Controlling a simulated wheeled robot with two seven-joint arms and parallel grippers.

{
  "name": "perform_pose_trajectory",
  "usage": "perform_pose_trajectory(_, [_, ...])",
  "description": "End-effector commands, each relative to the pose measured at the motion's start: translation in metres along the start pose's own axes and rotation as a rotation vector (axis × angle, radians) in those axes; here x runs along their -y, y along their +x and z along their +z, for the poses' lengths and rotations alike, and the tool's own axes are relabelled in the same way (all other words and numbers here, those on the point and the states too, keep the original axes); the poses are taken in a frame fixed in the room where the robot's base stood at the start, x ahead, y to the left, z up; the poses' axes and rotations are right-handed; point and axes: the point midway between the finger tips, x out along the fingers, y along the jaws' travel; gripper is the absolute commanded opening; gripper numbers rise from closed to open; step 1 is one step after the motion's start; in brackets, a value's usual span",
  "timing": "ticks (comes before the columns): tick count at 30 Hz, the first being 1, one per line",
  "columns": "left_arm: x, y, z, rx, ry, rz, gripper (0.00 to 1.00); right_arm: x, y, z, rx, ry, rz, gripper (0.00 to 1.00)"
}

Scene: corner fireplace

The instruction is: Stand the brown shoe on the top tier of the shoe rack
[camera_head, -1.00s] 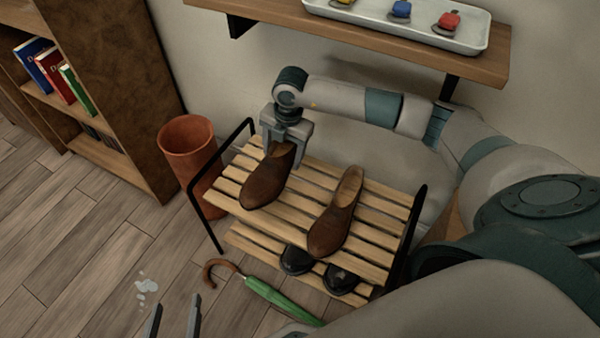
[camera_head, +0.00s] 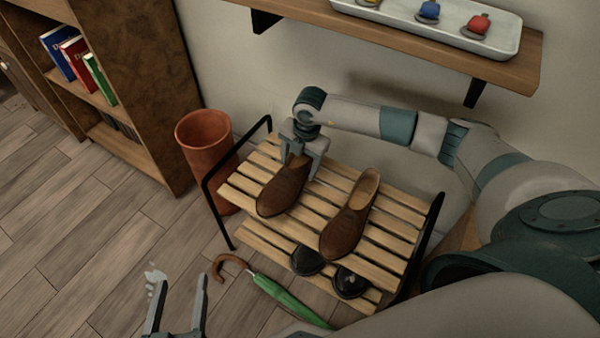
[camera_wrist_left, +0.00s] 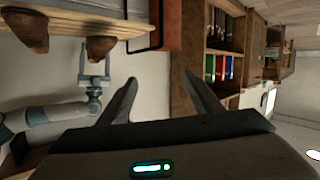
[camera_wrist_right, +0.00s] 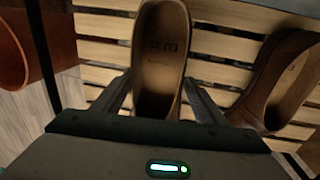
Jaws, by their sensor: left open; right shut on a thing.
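A brown shoe (camera_head: 280,192) is on the left part of the shoe rack's top tier (camera_head: 240,187), toe toward the front. It looks upright and at slat level; its sole contact is hidden. My right gripper (camera_head: 303,160) is shut on its heel end from above; the right wrist view shows the shoe (camera_wrist_right: 160,60) between the fingers (camera_wrist_right: 160,95). A second, similar brown shoe (camera_head: 345,220) stands to its right, apart from it. My left gripper (camera_head: 178,305) is open and empty over the floor, front left of the rack; its spread fingers also show in the left wrist view (camera_wrist_left: 160,95).
Black shoes (camera_head: 307,260) are on the lower tier. A green umbrella (camera_head: 285,298) lies in front of the rack. A terracotta pot (camera_head: 203,140) stands close left, beside a bookcase (camera_head: 140,80). A wall shelf (camera_head: 400,40) with a tray (camera_head: 505,45) hangs above.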

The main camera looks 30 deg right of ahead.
Motion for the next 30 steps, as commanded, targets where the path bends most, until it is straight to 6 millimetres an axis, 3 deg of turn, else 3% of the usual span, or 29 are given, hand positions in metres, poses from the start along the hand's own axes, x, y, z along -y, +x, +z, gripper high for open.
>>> perform_pose_trajectory(11, [-0.001,0.0,-0.003,-0.013,0.002,0.001,0.59,0.0,0.003,0.0,0.0,0.0,0.002,0.33])
perform_pose_trajectory(21, [-0.007,0.0,-0.021,-0.124,0.011,0.013,0.59,0.004,0.036,0.0,-0.001,0.0,0.001,0.33])
perform_pose_trajectory(30, [-0.008,0.0,-0.025,-0.139,0.012,0.014,0.59,0.004,0.039,0.0,0.0,0.0,0.002,0.33])
